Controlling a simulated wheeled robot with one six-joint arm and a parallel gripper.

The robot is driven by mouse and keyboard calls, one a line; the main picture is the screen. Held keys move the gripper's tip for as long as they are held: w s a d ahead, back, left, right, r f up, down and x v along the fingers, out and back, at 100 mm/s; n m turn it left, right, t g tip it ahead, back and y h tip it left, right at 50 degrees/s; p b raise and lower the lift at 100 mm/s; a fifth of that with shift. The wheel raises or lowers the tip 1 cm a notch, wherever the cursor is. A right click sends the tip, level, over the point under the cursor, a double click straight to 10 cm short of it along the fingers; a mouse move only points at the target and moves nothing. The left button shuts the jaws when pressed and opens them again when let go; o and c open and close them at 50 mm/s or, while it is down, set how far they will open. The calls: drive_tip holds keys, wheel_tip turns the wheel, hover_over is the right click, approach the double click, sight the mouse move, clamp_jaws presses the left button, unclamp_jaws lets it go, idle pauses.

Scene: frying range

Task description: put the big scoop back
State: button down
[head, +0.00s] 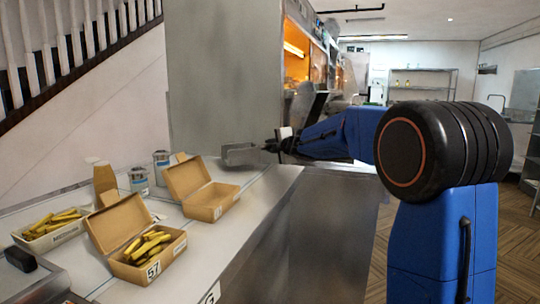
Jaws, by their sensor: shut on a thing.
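The big scoop (240,154) is a grey metal pan-like shape in the head view, above or at the far end of the light counter. My gripper (278,143) is dark and small at this distance. It is shut on the scoop at the scoop's right end, and the scoop's head points left. The fingers and the scoop's handle are hard to make out. I cannot tell whether the scoop touches the counter.
An empty open carton (212,205) stands on the counter (250,225) nearer me. A carton of fries (150,270) and a tray of fries (45,236) stand further left. Two cans (139,181) are behind them. A grey panel (222,75) rises behind the scoop.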

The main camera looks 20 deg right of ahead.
drive_tip(key=shift+w+a, duration=0.1)
drive_tip(key=shift+w, duration=0.3)
drive_tip(key=shift+f, duration=1.85)
drive_tip(key=c, duration=1.6)
unclamp_jaws()
